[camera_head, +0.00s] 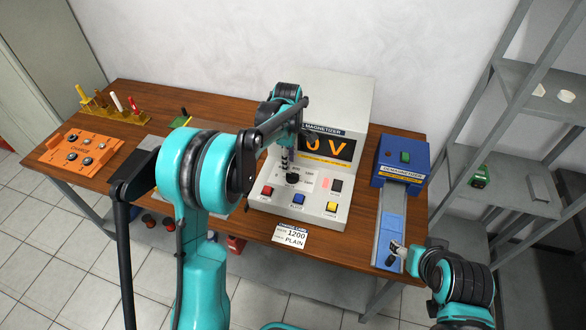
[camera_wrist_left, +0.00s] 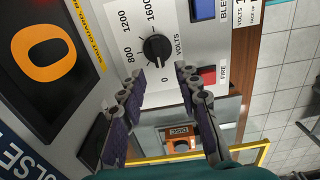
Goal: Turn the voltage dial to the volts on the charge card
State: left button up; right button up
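The black voltage dial (camera_head: 292,179) is on the sloped front panel of the grey magnetizer (camera_head: 340,95). In the left wrist view the dial (camera_wrist_left: 157,48) is ringed by the marks 0, 800, 1200 and 1600; I cannot read its pointer surely. The display (camera_wrist_left: 48,62) shows 0, and in the head view it reads 0 V. The charge card (camera_head: 291,236) at the bench's front edge reads 1200 and PLAIN. My left gripper (camera_wrist_left: 161,72) is open and empty, its fingertips apart just short of the dial. My right gripper (camera_head: 396,252) is over the blue track; its fingers are unclear.
Red, blue and yellow buttons (camera_head: 298,199) sit below the dial. A blue demagnetizer (camera_head: 402,160) with a track (camera_head: 391,225) stands right. Grey shelves (camera_head: 500,180) stand at far right.

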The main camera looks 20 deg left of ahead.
aim_at(292, 176)
pick_arm(q)
notch_tip(292, 176, down, 5)
jog(key=shift+f+b, duration=0.15)
jog(key=shift+b, duration=0.5)
jog(key=shift+w, duration=0.1)
grip_shut()
